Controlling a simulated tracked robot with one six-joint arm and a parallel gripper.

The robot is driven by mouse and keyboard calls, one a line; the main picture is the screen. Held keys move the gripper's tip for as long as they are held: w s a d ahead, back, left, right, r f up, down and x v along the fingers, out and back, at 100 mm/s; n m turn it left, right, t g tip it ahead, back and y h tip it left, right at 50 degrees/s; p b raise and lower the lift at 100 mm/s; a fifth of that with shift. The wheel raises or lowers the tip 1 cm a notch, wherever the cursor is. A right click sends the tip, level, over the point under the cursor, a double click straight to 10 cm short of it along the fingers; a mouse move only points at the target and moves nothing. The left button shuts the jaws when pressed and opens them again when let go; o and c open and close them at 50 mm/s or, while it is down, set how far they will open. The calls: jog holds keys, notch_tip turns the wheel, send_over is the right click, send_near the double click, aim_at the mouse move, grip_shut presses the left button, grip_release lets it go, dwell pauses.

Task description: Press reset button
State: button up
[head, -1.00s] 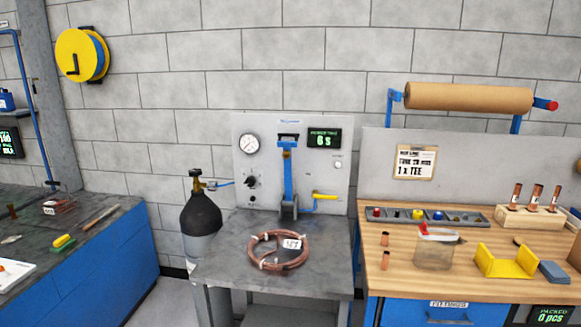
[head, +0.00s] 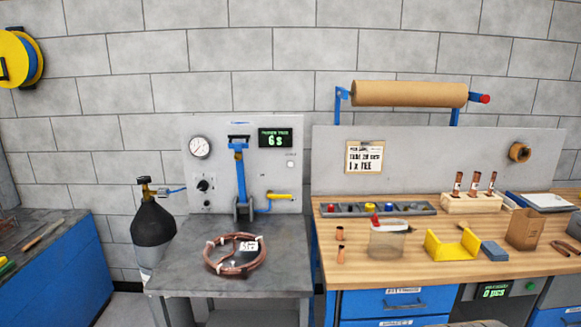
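A grey test panel (head: 222,150) stands at the back of the grey bench in the head view. A small pale round button (head: 290,164) sits on it, below the green-lit display (head: 275,138) that reads 6 s. A small green round button (head: 531,287) sits beside a second display (head: 495,292) reading 0 pcs, on the front of the wooden bench at the right. I cannot read a reset label on either button. My gripper is not in view.
A copper tube coil (head: 235,265) with a tag lies on the grey bench (head: 180,285). A dark gas cylinder (head: 153,232) stands left of it.

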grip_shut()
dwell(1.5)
